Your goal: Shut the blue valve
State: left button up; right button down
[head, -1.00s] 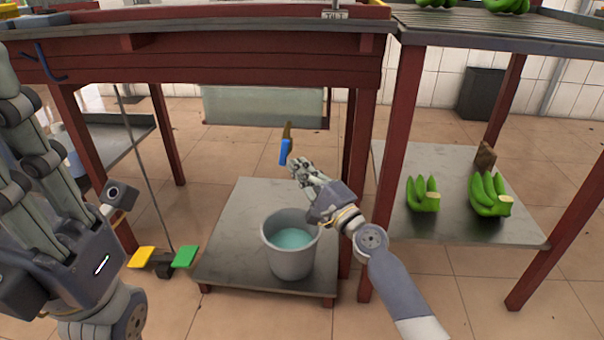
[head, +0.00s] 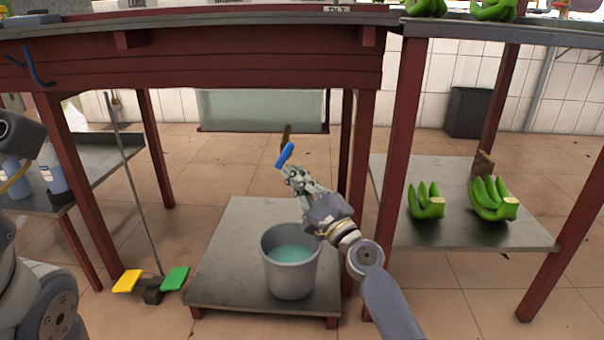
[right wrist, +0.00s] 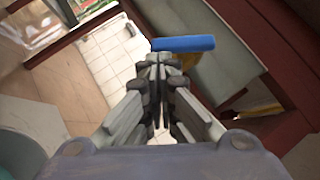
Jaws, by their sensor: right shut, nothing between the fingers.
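The blue valve handle (head: 285,155) sits on a brass-coloured fitting (head: 287,132) above the low platform in the head view. The handle leans, its upper end to the right. In the right wrist view the blue handle (right wrist: 183,44) lies across the picture just beyond the fingertips. My right gripper (head: 289,172) is shut and empty, its tips right at the handle's lower end. I cannot tell whether they touch it. In the right wrist view my right gripper (right wrist: 158,60) shows its fingers together. My left gripper is out of view; only part of my left arm shows at the left edge.
A grey bucket (head: 290,278) of greenish liquid stands on the low platform (head: 225,270) below the valve. Red table legs (head: 362,150) stand close right of my right gripper. Green bananas (head: 426,201) lie on the right shelf. Yellow and green pedals (head: 174,278) are at lower left.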

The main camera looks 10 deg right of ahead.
jog(key=shift+w+a+f+b, duration=0.1)
jog(key=shift+a+f+b, duration=0.15)
jog(key=shift+a+b, duration=0.15)
jog(key=shift+a, duration=0.2)
jog(key=shift+w+a+f, duration=0.1)
jog(key=shift+w+a, duration=0.15)
jog(key=shift+a, duration=0.6)
dwell(1.1)
